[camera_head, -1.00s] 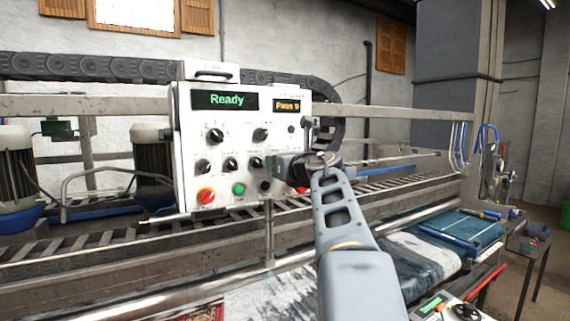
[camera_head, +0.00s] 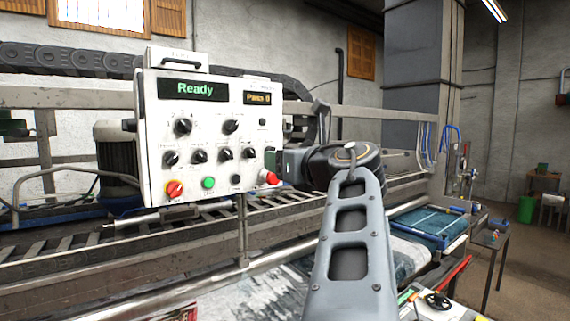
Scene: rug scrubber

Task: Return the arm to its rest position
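My arm rises from the bottom of the view, and its wrist bends left towards the control panel (camera_head: 212,140). My gripper (camera_head: 284,163) is at the wrist's left end, close to the panel's right edge beside the red button (camera_head: 269,179). Its fingers are small and partly hidden, so I cannot tell whether they are open or shut, or whether they touch the panel. The panel's left display (camera_head: 195,89) reads "Ready" and its right one (camera_head: 262,98) reads "Pass 9" or "Pass 0".
A metal rail (camera_head: 350,112) and conveyor frame (camera_head: 60,250) run behind and below the panel. A carpet (camera_head: 240,300) lies underneath. A blue-framed tray (camera_head: 440,222) and a dark side table (camera_head: 492,240) stand at right. Open floor shows at far right.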

